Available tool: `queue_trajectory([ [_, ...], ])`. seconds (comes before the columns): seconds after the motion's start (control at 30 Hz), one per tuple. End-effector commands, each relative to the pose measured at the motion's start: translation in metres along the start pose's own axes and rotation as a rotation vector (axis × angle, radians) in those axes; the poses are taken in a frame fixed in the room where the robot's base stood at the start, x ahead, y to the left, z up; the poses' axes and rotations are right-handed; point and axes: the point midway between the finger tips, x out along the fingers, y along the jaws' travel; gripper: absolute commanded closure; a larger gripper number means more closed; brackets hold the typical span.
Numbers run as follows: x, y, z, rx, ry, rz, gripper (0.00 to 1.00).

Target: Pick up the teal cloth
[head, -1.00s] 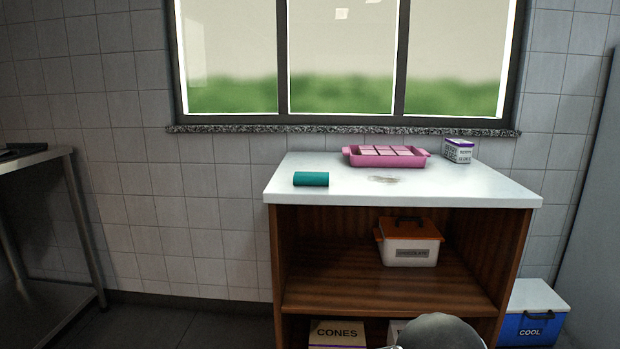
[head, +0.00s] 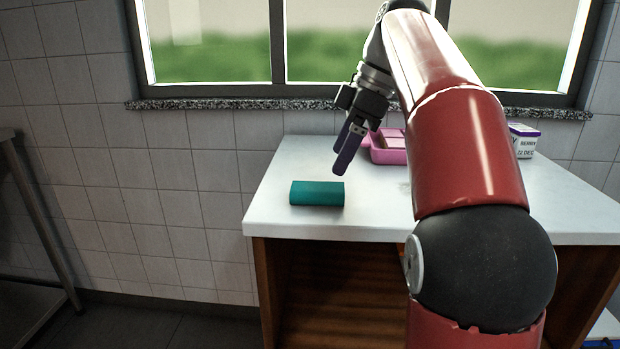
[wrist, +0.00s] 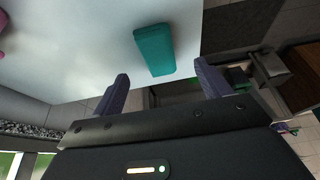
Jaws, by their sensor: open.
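The teal cloth (head: 317,194) is a rolled or folded bundle lying on the white counter top near its left front part. In the wrist view the cloth (wrist: 154,50) lies ahead of the gap between the fingers. My gripper (head: 345,155) is open and empty, above the counter and just behind and to the right of the cloth in the head view. The fingers in the wrist view (wrist: 162,90) stand apart on either side of the cloth's near end. No contact with the cloth is clear.
A pink tray (head: 386,157) stands at the back of the white counter (head: 290,160), partly hidden by my arm. A small labelled box (head: 523,140) stands to its right. The window sill (head: 230,104) runs behind. The counter around the cloth is clear.

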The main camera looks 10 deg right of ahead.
Motion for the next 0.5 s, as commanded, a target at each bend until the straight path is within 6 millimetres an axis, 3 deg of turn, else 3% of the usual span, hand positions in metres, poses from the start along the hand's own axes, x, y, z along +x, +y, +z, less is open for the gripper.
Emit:
queue_trajectory([
  [0.5, 0.062, 0.005, -0.001, -0.014, 0.001, -0.006, 0.24],
])
